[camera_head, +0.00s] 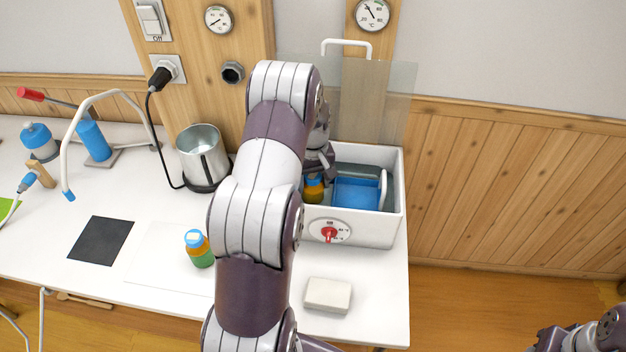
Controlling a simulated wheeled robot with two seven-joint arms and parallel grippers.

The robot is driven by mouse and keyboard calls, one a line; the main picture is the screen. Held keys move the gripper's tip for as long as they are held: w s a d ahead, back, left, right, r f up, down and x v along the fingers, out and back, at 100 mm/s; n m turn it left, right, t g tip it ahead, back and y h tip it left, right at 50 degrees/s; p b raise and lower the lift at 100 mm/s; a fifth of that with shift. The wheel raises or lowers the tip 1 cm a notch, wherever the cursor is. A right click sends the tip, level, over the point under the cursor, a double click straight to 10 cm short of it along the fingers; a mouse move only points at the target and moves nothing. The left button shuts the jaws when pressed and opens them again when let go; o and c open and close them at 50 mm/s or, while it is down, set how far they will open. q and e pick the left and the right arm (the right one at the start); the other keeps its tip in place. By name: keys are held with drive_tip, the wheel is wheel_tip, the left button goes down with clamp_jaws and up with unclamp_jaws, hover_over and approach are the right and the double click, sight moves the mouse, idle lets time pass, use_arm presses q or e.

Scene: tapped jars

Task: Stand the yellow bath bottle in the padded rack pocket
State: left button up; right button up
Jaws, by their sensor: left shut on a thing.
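The yellow bottle (314,190) is inside the white bath box (378,233), at its left side, and is partly hidden by my gripper and the box's front wall. My left gripper (318,172) reaches down into the box from above and is shut on this bottle; its fingertips are mostly hidden. A blue tray-like insert (358,193) with a pale handle sits in the box just right of the bottle. I cannot make out a padded rack pocket for certain. Part of my right arm (590,332) shows at the lower right corner; its jaws cannot be made out.
A blue-capped bottle with a green lower part (200,250) stands on the white table left of my arm. A pale block (327,295) lies in front of the box. A metal pot (203,155), a dark mat (100,240) and a clear panel (390,105) behind the box also show.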

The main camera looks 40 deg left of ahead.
use_arm(q)
drive_tip(key=shift+f, duration=0.1)
drive_tip(key=o, duration=1)
drive_tip(key=shift+c, duration=0.2)
drive_tip(key=shift+r, duration=0.2)
wheel_tip(320, 180, up, 10)
drive_tip(key=shift+f, duration=0.15)
drive_tip(key=shift+r+p, duration=0.55)
drive_tip(key=shift+r, duration=0.4)
drive_tip(key=s+d+m+t, duration=0.1)
drive_tip(key=s+d+m, duration=0.9)
drive_tip(key=s+d, duration=0.6)
drive_tip(key=d, duration=0.4)
drive_tip(key=shift+s+d+f, duration=0.15)
drive_tip(key=shift+d+f, duration=0.05)
drive_tip(key=shift+f, duration=0.15)
